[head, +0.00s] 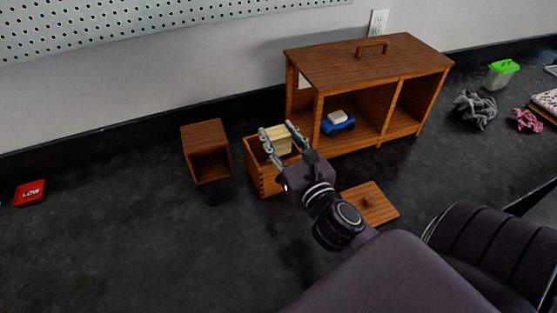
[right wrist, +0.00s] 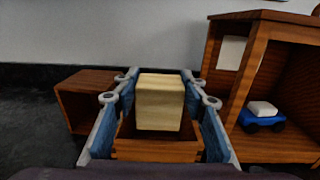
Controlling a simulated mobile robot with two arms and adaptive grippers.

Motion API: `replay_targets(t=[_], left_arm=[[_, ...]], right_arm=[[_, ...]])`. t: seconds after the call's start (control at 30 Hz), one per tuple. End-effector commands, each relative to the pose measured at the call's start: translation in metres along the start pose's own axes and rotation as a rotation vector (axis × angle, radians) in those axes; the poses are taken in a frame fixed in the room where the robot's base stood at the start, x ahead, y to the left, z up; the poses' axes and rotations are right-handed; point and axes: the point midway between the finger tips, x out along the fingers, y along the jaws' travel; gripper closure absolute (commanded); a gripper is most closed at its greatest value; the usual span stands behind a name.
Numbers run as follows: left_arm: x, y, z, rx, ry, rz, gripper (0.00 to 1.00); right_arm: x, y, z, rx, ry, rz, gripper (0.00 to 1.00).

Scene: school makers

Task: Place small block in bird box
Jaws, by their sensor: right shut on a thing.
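My right gripper (head: 278,132) is shut on a pale wooden block (head: 280,143). In the right wrist view the block (right wrist: 160,103) sits upright between the two fingers. The gripper holds it over an open-topped wooden box (head: 263,181) with jointed corners. The box's front wall (right wrist: 155,151) shows below the block in the wrist view. I cannot tell whether the block touches the box inside. A small wooden box with an open front (head: 205,134) stands just left. I cannot tell which of these is the bird box. My left gripper is not in view.
A large wooden case (head: 365,60) with a handle stands close on the right, with a blue toy (head: 338,125) inside. A red item (head: 30,193) lies far left. The counter at front left is clear.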

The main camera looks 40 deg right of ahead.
Motion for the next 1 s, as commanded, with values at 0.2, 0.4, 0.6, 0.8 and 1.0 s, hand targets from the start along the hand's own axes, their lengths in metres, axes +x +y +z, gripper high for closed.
replay_targets(t=[0.2,0.4,0.6,0.8,1.0], left_arm=[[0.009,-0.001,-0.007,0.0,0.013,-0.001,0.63],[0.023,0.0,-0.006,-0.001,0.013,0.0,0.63],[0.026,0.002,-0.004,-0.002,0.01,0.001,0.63],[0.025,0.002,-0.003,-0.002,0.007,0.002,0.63],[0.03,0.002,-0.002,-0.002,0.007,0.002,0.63]], right_arm=[[0.0,0.0,-0.024,0.0,-0.002,0.0,0.86],[0.0,-0.001,-0.055,0.002,0.0,-0.002,0.86],[0.0,0.0,-0.066,0.0,0.001,0.0,0.86],[0.0,0.0,-0.068,0.0,0.006,0.001,0.86],[-0.001,0.001,-0.077,0.002,0.011,0.001,0.86]])
